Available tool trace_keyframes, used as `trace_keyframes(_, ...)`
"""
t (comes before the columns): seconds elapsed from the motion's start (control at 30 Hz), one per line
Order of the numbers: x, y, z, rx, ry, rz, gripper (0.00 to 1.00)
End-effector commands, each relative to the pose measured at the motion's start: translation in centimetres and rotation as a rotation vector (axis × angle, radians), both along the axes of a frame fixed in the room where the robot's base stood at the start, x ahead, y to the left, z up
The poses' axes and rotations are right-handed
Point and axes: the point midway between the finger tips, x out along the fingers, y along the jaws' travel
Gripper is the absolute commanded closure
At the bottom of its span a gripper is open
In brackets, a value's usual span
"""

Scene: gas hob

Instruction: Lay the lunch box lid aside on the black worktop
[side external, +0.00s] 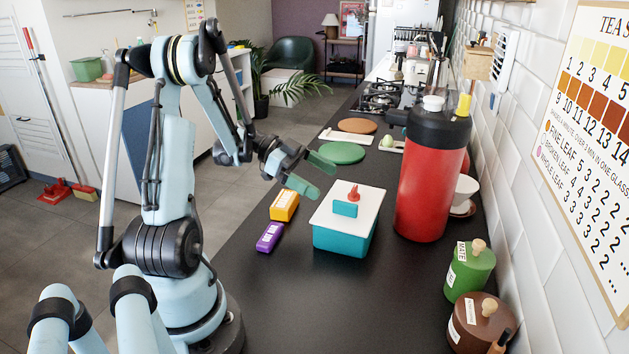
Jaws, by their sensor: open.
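The lunch box (341,241) is a teal box standing on the black worktop (310,310). Its white lid (326,217) lies on top of it and covers the opening. A teal block (344,209) and a small red piece (354,193) stand up from the lid; I cannot tell whether either is a handle. My gripper (311,175) is open and empty, its green-tipped fingers spread. It is in the air behind and to the left of the lid, apart from it. The inside of the box is hidden.
An orange box (284,205) and a purple box (270,237) lie left of the lunch box. A tall red flask (428,190) stands close on its right. Green (470,270) and brown (480,322) canisters stand at front right. The front middle worktop is clear.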

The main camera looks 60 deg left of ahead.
Motion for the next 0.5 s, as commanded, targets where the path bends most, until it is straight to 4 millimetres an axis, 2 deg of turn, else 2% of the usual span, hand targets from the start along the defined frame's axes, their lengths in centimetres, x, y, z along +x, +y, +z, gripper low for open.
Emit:
trace_keyframes(0.1, 1.2, -1.3, -0.7, -0.001, 0.001, -0.003, 0.00)
trace_keyframes(0.37, 2.3, -2.7, -1.4, 0.000, 0.001, -0.002, 0.00)
trace_keyframes(0.5, 3.5, -4.2, -1.9, 0.000, 0.001, -0.004, 0.00)
